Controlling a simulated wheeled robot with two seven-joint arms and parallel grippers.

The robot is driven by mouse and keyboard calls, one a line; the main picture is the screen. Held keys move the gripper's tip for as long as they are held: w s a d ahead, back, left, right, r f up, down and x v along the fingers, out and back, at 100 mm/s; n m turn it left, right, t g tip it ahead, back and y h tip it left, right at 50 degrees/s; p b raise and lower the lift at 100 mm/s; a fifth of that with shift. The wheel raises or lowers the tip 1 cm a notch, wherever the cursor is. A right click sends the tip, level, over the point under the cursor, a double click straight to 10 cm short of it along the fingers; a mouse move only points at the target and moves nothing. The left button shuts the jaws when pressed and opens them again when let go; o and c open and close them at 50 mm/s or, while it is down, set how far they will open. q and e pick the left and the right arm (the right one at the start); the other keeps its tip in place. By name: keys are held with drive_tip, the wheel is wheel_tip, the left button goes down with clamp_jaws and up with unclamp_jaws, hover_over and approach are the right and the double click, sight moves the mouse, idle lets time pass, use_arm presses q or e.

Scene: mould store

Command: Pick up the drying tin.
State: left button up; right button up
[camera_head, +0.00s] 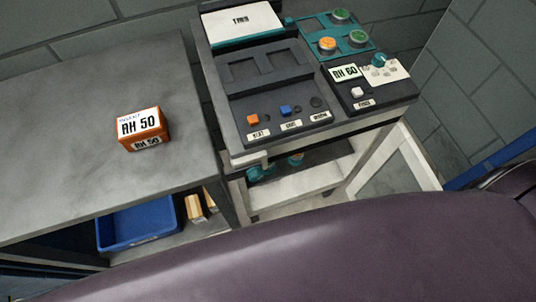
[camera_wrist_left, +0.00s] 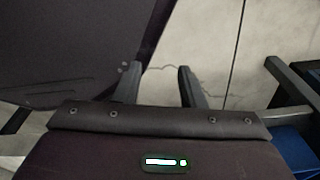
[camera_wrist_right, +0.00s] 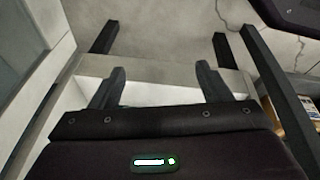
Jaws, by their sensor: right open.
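An orange box (camera_head: 143,128) with a white label reading RH 50 stands on the grey table in the head view. It is the only loose object on the tabletop; no label in view names a drying tin. My left gripper (camera_wrist_left: 160,88) is open and empty above the cracked floor in the left wrist view. My right gripper (camera_wrist_right: 160,85) is open and empty in the right wrist view, with pale frame bars and floor beyond its fingers. Neither gripper shows in the head view, and the orange box shows in neither wrist view.
The grey table (camera_head: 60,120) is otherwise clear. A blue tray (camera_head: 140,222) sits on a shelf beneath it. To the right stands a cart with a dark panel (camera_head: 275,90) bearing buttons, a teal button plate (camera_head: 335,40) and an RH 60 display (camera_head: 346,73). Block walls stand behind.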

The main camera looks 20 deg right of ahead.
sight(269, 163)
drive_tip(key=w+a+r+t+y+b, duration=0.1)
drive_tip(key=w+a+r, duration=0.35)
drive_tip(key=r, duration=0.45)
drive_tip(key=w+a+r+t+y+b, duration=0.1)
drive_tip(key=w+a+r, duration=0.2)
drive_tip(key=a+r, duration=0.35)
drive_tip(key=w+r, duration=0.1)
drive_tip(key=w, duration=0.5)
drive_tip(key=w+a+r, duration=0.1)
drive_tip(key=w, duration=0.2)
drive_tip(key=shift+w+r, duration=0.35)
drive_tip(key=w, duration=0.2)
drive_tip(key=shift+w+a, duration=0.3)
drive_tip(key=shift+a, duration=0.05)
drive_tip(key=shift+w+f+b, duration=0.2)
drive_tip(key=shift+f+b, duration=0.1)
drive_tip(key=shift+f, duration=0.55)
drive_tip(key=shift+w+a+f, duration=0.1)
drive_tip(key=shift+w+f, duration=0.2)
drive_tip(key=shift+f, duration=0.2)
use_arm(q)
drive_tip(key=s+f, duration=0.1)
drive_tip(key=s+a+f, duration=0.1)
drive_tip(key=s+f, duration=0.1)
drive_tip(key=shift+f, duration=0.25)
